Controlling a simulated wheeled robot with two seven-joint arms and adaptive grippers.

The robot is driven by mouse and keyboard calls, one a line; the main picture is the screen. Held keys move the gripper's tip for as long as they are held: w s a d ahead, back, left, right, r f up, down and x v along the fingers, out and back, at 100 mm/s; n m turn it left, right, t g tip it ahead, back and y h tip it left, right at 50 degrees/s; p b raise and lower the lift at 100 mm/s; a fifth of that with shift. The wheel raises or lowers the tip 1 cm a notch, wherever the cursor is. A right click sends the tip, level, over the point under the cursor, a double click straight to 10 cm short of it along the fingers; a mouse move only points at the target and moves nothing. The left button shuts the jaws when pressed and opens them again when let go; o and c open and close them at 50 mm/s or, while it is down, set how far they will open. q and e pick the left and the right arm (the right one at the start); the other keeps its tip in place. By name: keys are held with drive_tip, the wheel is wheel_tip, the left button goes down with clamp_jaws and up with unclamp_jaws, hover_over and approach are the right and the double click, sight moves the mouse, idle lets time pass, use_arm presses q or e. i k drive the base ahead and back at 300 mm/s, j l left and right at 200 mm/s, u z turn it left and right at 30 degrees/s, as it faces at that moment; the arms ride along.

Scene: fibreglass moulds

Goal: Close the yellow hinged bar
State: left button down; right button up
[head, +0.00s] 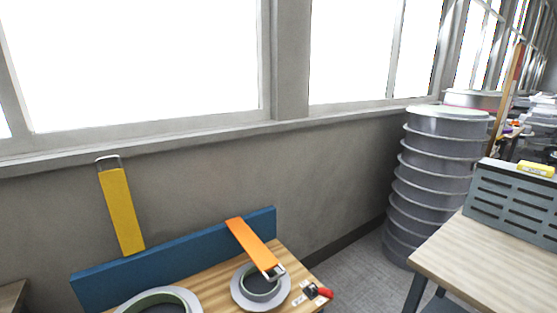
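The yellow hinged bar (122,211) stands raised, nearly upright and leaning slightly left, in the head view. Its metal end (107,162) points up, and its lower end meets the top edge of a blue board (180,262). To its right, an orange bar (251,245) slopes down from the same board, with its metal end by a grey flanged ring (261,287). Neither of my grippers is in view.
Another flanged ring (158,302) lies at the bottom edge, partly cut off. A small red-handled item (318,292) lies at the wooden table's right corner. A tall stack of grey moulds (432,185) stands right, beside another table (480,262). A wall with windows is behind.

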sight(116, 191)
drive_tip(key=u, duration=1.25)
